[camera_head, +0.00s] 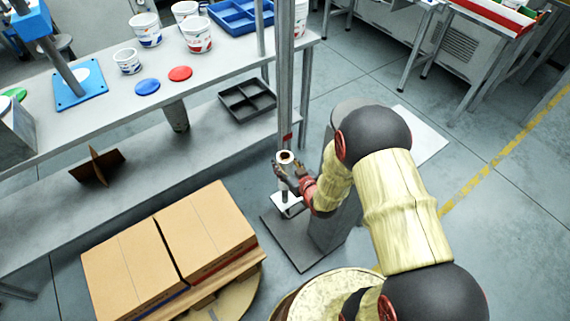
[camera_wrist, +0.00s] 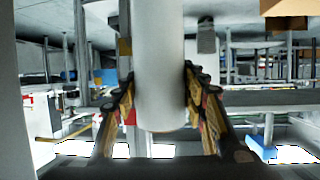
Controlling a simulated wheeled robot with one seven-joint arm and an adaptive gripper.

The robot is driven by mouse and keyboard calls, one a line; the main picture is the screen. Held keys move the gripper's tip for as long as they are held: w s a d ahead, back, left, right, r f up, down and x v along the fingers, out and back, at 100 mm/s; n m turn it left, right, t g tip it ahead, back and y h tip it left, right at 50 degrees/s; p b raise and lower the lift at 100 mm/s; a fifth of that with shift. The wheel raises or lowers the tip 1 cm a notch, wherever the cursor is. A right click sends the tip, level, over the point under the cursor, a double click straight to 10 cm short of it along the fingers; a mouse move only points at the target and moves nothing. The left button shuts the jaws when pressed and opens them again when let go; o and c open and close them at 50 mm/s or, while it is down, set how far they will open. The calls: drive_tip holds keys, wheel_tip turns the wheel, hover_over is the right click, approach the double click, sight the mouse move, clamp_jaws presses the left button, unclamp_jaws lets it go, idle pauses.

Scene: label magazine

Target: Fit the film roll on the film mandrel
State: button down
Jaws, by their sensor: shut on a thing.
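The film roll (camera_head: 286,157) is a white cylinder with a brown core ring at its upper end. It stands roughly upright by a tall grey column (camera_head: 285,80). My gripper (camera_head: 288,174) is shut around it below that end. In the wrist view the white roll (camera_wrist: 158,70) stands between the two finger pads of my gripper (camera_wrist: 158,100). Below the roll in the head view is a small light plate with a short dark upright (camera_head: 284,197), perhaps the film mandrel's foot. I cannot tell whether the roll is around the mandrel or only above it.
A grey base plate (camera_head: 283,239) lies under the column. Cardboard boxes (camera_head: 170,250) on a pallet stand at the lower left. A long workbench (camera_head: 215,75) with tubs, lids and a blue tray (camera_head: 240,17) is behind. Open floor lies to the right.

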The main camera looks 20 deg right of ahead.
drive_tip(key=shift+f+b, duration=1)
drive_tip(key=shift+f, duration=5.7)
drive_tip(key=c, duration=1)
unclamp_jaws()
drive_tip(key=shift+o, duration=0.2)
drive_tip(key=shift+s, duration=0.1)
drive_tip(key=v, duration=1.1)
drive_tip(key=shift+s, duration=0.35)
drive_tip(key=shift+r, duration=0.1)
